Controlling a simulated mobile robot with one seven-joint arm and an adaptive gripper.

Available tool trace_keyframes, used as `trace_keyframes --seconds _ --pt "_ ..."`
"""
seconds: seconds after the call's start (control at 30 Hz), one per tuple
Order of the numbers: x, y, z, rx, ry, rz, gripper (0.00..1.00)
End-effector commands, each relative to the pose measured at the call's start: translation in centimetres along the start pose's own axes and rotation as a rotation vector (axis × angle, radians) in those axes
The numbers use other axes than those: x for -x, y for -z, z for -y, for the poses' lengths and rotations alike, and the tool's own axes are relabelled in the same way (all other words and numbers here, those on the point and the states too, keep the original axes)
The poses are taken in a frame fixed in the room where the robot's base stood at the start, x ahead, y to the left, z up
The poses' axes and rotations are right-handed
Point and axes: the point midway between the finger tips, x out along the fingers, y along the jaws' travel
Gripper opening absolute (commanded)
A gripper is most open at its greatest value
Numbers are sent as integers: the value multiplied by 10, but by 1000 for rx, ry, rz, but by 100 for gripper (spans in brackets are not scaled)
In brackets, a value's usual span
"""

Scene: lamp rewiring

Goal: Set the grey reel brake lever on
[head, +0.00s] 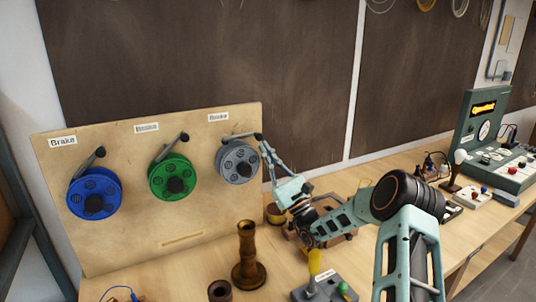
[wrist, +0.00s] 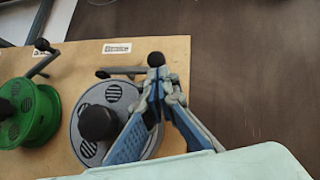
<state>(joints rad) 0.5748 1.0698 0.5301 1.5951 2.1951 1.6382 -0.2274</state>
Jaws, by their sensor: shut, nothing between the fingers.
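The grey reel (head: 239,161) is mounted at the right of the upright wooden board, and it shows in the wrist view (wrist: 117,92). Its brake lever (head: 238,137) lies nearly level above the reel, with its dark knob end to the right. In the wrist view the lever bar (wrist: 125,71) runs toward a round black knob (wrist: 156,59). My gripper (head: 263,147) is shut and empty, with its fingertips (wrist: 157,76) right at the knob. I cannot tell whether they touch it. The fingers hide part of the reel's right side.
A blue reel (head: 94,194) and a green reel (head: 171,178) sit to the left, their levers slanting up to the right. The bench holds a brown turned stand (head: 248,258), a grey box with a yellow-handled lever (head: 314,264), and a green instrument case (head: 484,125).

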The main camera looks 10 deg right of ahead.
Motion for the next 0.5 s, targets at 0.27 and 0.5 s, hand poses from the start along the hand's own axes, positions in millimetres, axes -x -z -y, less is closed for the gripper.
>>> trace_keyframes --seconds 0.27,0.5 --pt "0 0 1 8 -7 0 0" --pt "-2 -2 4 43 -42 1 0"
